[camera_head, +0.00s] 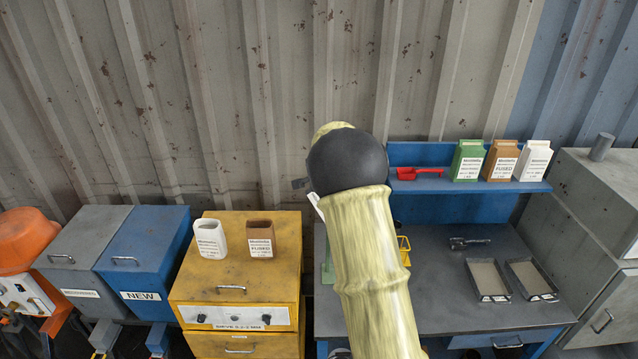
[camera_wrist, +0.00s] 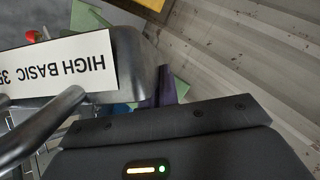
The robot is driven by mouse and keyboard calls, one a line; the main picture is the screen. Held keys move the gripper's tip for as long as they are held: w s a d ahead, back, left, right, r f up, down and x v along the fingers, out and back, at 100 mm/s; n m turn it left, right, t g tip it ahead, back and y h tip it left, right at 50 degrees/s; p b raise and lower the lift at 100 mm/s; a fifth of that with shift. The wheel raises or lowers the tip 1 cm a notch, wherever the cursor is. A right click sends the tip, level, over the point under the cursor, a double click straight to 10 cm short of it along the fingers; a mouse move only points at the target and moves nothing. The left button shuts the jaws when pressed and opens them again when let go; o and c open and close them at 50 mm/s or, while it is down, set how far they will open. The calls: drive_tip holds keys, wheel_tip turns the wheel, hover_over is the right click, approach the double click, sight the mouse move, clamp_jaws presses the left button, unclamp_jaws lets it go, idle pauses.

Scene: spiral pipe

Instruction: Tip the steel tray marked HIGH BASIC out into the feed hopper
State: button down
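The steel tray (camera_wrist: 129,65) is close up at the upper left of the wrist view. Its white label, upside down, reads HIGH BASIC and is cut off at the left. Steel bars, apparently its handle, run at the lower left. My gripper (camera_wrist: 165,145) is right against the tray and appears shut on it, held up off the bench; the fingertips are hidden. In the head view my arm hides the gripper and most of the tray; a small grey piece and a white strip (camera_head: 317,205) show left of it. I cannot make out a feed hopper for certain.
Two trays of grey powder (camera_head: 488,281) (camera_head: 531,279) lie on the blue bench (camera_head: 450,317) beside a dark tool (camera_head: 469,243). Cartons (camera_head: 502,160) and a red scoop (camera_head: 417,173) stand on its shelf. Two containers (camera_head: 210,239) (camera_head: 260,239) stand on the yellow cabinet (camera_head: 235,288).

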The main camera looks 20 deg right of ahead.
drive_tip(key=shift+d+r+y+b, duration=0.3)
drive_tip(key=shift+d+r+y, duration=0.1)
drive_tip(key=shift+d, duration=0.35)
drive_tip(key=s+d+r+m+t+y+b, duration=0.1)
drive_tip(key=d+m+y+b, duration=0.3)
drive_tip(key=d, duration=0.8)
drive_tip(key=shift+s+d+t+y+b, duration=0.25)
drive_tip(key=shift+s+t+y+b, duration=0.35)
drive_tip(key=shift+y+b, duration=0.55)
idle(1.7)
drive_tip(key=shift+d, duration=0.1)
drive_tip(key=shift+d+f+m+t+y, duration=0.8)
drive_tip(key=shift+d+f+m+y, duration=0.4)
drive_tip(key=shift+d, duration=1.55)
drive_tip(key=a+r+n+g+h+b, duration=0.2)
drive_tip(key=a+r+n+h, duration=0.1)
drive_tip(key=a, duration=0.6)
drive_tip(key=shift+w+a+r+h, duration=0.15)
drive_tip(key=shift+a+r+h, duration=0.1)
drive_tip(key=shift+h, duration=0.4)
